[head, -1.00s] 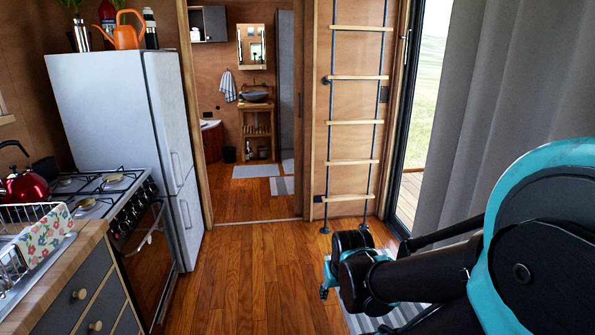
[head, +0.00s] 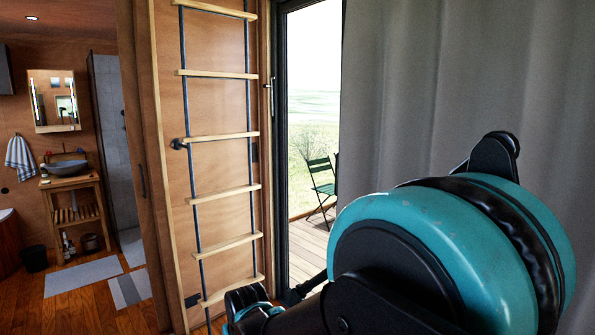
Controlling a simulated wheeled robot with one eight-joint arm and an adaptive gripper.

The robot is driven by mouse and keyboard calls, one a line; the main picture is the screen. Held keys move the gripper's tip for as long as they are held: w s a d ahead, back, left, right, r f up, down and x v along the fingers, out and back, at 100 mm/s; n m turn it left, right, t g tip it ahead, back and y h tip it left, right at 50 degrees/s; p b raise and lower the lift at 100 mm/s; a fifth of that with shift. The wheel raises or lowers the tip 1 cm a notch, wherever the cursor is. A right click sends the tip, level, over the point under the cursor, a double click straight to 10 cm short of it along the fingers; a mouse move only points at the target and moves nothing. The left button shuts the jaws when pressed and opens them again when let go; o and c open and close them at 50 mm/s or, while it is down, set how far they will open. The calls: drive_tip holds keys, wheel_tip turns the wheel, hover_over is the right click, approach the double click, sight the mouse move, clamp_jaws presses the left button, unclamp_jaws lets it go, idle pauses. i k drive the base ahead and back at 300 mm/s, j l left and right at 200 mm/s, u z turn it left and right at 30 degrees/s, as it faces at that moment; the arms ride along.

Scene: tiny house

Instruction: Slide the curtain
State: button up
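The grey curtain (head: 400,90) hangs in vertical folds across the right side of the head view. Its left edge lies beside the open glass doorway (head: 313,60), where grass and a deck show. My large teal and black arm joint covers the curtain's lower middle part. More of my arm shows low in the picture, left of that joint, in front of the doorway's lower part. I cannot make out gripper fingers. I cannot tell whether any part of my arm touches the curtain.
A wooden ladder (head: 222,138) stands against the wall left of the doorway. Left of it, an opening leads to a bathroom with a sink stand (head: 72,205) and mats on the floor. A green chair (head: 320,185) stands outside on the deck.

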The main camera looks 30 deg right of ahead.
sight(423, 82)
drive_tip(key=i+j+z, duration=0.15)
drive_tip(key=i+z, duration=0.35)
drive_tip(key=i+j+z, duration=0.25)
drive_tip(key=z, duration=0.25)
drive_tip(key=i+j+z, duration=0.25)
drive_tip(key=j+z, duration=0.25)
drive_tip(key=i+j+z, duration=0.2)
drive_tip(key=j+z, duration=0.3)
drive_tip(key=i+j+z, duration=0.4)
drive_tip(key=j, duration=0.2)
drive_tip(key=i+j+z, duration=0.2)
drive_tip(key=j, duration=0.15)
drive_tip(key=i, duration=0.25)
